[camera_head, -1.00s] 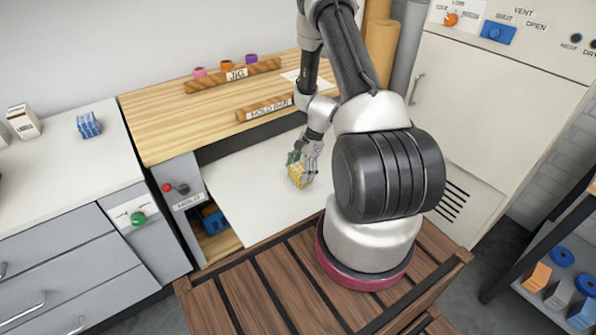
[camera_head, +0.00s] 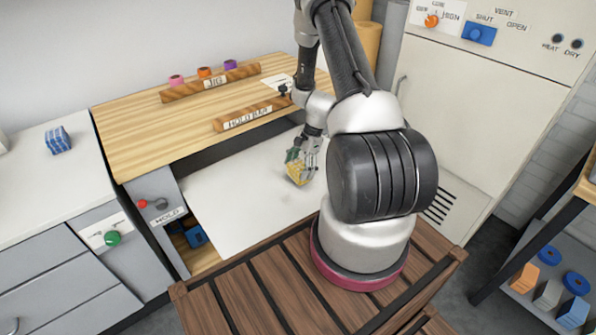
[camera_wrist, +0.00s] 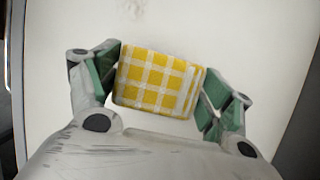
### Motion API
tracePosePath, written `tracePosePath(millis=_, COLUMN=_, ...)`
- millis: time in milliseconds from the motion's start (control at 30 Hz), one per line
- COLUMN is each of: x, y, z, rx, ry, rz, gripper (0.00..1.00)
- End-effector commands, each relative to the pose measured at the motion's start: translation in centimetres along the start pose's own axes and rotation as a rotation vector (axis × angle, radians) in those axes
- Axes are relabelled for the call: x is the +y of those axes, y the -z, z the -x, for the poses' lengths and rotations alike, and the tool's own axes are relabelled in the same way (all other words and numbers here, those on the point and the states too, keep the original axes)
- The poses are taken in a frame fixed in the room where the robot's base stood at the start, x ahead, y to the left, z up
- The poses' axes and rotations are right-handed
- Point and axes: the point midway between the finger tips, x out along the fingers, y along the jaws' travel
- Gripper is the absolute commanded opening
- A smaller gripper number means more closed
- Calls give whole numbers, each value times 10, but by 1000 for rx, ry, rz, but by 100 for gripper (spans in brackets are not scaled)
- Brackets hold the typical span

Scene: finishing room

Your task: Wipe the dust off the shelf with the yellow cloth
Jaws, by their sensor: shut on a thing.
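The yellow cloth (camera_head: 297,174), a folded pad with a white check, is held between the green-padded fingers of my gripper (camera_head: 302,160). In the wrist view the cloth (camera_wrist: 158,82) fills the gap between both fingers. My gripper (camera_wrist: 160,88) is shut on it. The white shelf (camera_head: 235,205) lies below the wooden worktop, and my gripper is over its right part. I cannot tell whether the cloth touches the shelf. A faint greyish smudge of dust (camera_wrist: 135,8) shows on the shelf at the top of the wrist view.
The wooden worktop (camera_head: 150,120) with the hold bar (camera_head: 247,118) overhangs the shelf's back. A grey control panel (camera_head: 158,200) stands at the shelf's left. A blue-and-white cloth (camera_head: 57,140) lies on the left counter. A tall cream cabinet (camera_head: 450,120) stands to the right. The shelf's left part is clear.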

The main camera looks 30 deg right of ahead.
Motion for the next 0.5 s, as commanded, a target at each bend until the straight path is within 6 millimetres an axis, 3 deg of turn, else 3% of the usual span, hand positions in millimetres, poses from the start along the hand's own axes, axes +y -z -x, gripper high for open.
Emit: tracePosePath(millis=500, x=2, y=-18, z=47, rx=1, ry=0, rz=9, gripper=58)
